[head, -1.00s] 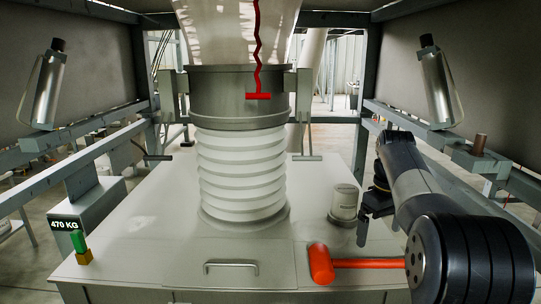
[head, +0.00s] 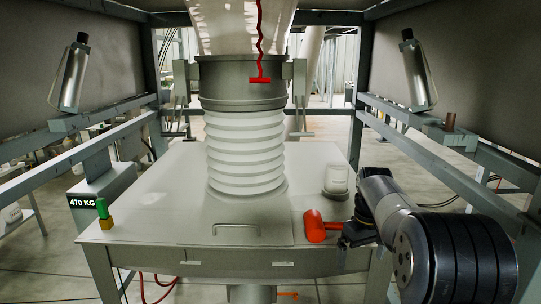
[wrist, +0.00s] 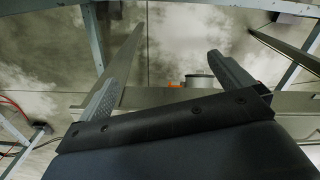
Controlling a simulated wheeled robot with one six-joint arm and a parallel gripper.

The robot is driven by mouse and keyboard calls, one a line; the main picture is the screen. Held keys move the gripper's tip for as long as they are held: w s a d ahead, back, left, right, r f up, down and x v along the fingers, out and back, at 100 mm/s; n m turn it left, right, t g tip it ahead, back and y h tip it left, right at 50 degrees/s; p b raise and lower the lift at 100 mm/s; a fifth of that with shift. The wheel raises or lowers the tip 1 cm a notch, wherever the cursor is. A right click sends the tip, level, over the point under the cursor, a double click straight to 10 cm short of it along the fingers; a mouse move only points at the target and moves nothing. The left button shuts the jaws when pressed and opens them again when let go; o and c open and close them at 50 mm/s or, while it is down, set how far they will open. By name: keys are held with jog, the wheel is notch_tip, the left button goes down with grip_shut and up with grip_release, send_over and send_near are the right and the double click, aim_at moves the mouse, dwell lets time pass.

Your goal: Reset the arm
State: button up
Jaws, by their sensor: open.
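My gripper (head: 358,236) is in the head view at the right front of the steel table (head: 160,215), partly hidden behind my own arm. Its two fingers are spread apart in the wrist view (wrist: 172,48), with nothing held between them. A red-orange mallet (head: 314,226) lies on the table just left of my gripper, its handle mostly hidden by the gripper and arm. A small orange patch, probably the mallet, also shows between the fingers in the wrist view (wrist: 173,84).
A white ribbed bellows (head: 245,150) rises from the table under a grey collar (head: 240,85) and a hanging bag. A clear-topped canister (head: 336,180) stands at the right. A green-and-yellow block (head: 104,214) sits at the left corner. Steel rails run along both sides.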

notch_tip(320, 180, down, 7)
jog(key=s+a+m+b, duration=0.1)
jog(key=a, duration=0.1)
jog(key=shift+s+a, duration=0.15)
jog(key=shift+s, duration=0.25)
